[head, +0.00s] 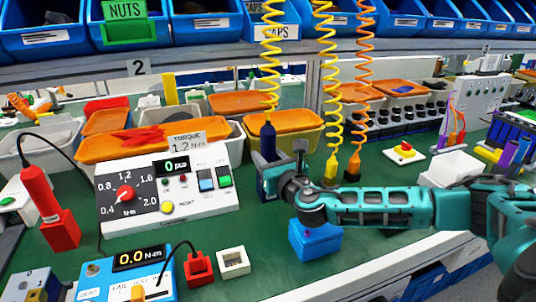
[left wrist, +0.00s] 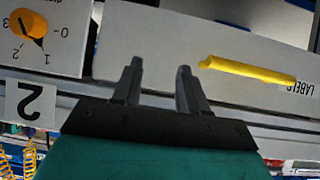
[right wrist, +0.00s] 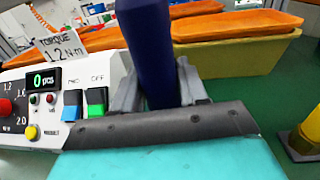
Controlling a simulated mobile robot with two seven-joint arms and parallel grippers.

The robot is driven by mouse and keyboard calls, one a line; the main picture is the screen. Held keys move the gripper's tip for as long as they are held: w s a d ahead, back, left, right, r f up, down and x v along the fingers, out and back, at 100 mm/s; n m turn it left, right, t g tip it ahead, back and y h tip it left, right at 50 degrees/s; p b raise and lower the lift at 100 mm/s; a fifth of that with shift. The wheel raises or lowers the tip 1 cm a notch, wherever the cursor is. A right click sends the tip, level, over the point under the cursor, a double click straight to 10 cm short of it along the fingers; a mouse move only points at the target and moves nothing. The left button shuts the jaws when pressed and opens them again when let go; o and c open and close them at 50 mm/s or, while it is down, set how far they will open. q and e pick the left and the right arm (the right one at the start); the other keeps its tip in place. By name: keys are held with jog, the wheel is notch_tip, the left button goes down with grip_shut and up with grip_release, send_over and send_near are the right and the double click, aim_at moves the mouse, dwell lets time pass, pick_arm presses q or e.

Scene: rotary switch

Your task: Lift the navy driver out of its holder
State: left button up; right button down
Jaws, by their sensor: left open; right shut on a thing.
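The navy driver (head: 268,140) stands upright right of the torque control box, under a yellow coiled cord. My right gripper (head: 276,174) has come in from the right and is shut on it. In the right wrist view the navy driver (right wrist: 147,45) rises between the two fingers. A dark blue holder (head: 262,190) shows at the driver's foot, partly behind the gripper. I cannot tell how deep the driver sits in it. My left gripper (left wrist: 160,78) is open and empty in the left wrist view, facing a grey panel. It is out of the head view.
The torque control box (head: 190,198) stands close left of the driver. A blue block (head: 314,240) lies below my right forearm. A yellow driver (head: 331,168) and an orange driver (head: 354,166) hang at right. An orange-lidded yellow bin (head: 300,120) is behind.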

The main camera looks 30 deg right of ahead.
jog(key=shift+r, duration=0.15)
jog(key=shift+r, duration=0.5)
notch_tip(320, 180, up, 6)
jog(key=p, duration=0.2)
jog(key=shift+r+p, duration=0.1)
jog(key=shift+p, duration=0.25)
pick_arm(q)
jog(key=shift+y, duration=0.3)
jog(key=a+r+p, duration=0.1)
jog(key=p, duration=0.1)
jog(key=s+a+r+p, duration=0.1)
jog(key=r+p, duration=0.1)
jog(key=shift+a+r, duration=0.1)
pick_arm(e)
notch_tip(320, 180, up, 13)
send_over(271, 132)
jog(key=w, duration=0.2)
jog(key=shift+s+d, duration=0.15)
jog(key=shift+s, duration=0.05)
jog(key=c, duration=1.2)
grip_release()
jog(key=c, duration=0.6)
grip_shut()
